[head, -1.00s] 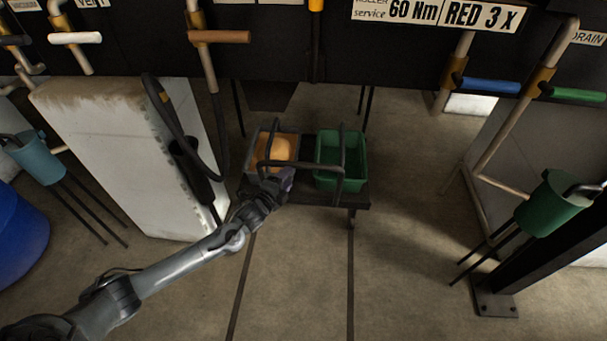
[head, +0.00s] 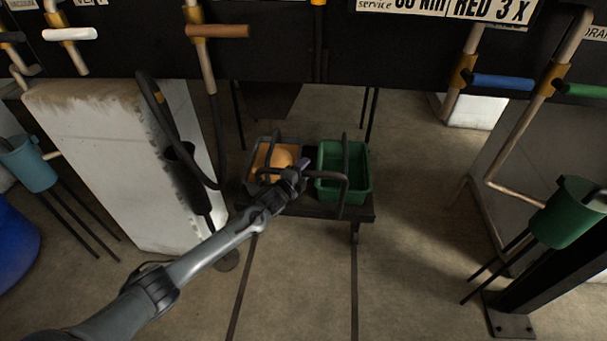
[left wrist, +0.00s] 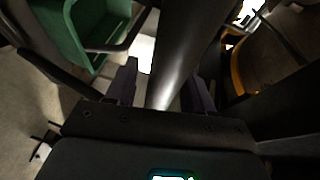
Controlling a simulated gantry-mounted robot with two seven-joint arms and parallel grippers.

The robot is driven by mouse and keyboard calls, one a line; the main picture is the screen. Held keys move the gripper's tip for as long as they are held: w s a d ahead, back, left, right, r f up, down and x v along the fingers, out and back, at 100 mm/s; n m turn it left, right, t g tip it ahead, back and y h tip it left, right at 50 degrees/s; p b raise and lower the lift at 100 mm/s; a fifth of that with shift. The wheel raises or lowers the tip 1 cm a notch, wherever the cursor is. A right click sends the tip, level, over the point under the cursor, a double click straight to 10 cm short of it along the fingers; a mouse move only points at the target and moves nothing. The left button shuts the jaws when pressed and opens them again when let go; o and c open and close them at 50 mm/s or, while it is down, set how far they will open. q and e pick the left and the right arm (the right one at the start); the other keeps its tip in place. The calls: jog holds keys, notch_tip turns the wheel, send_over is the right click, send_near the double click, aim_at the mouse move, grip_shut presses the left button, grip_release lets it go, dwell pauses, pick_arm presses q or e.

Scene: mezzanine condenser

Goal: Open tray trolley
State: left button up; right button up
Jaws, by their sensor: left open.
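The tray trolley (head: 362,212) is a low dark cart at the middle of the head view. It carries a grey bin with something orange (head: 284,155) in it and a green bin (head: 331,188). A dark tubular handle (head: 330,176) runs across the front of the bins. My left gripper (head: 303,165) is open at this handle, near the gap between the bins. In the left wrist view a thick dark bar (left wrist: 180,55) lies between the two purple fingers (left wrist: 162,92); contact cannot be told. My right gripper is not in view.
A stained white block (head: 110,150) stands to the left, with a black hose beside it. A dark panel with coloured handles spans the back. A green bucket (head: 570,215) and a dark post stand at the right. The floor (head: 300,290) in front is clear, with two dark lines.

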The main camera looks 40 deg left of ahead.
pick_arm(q)
jog(key=shift+w, duration=0.15)
grip_shut()
dwell(0.4)
jog(key=shift+d, duration=0.1)
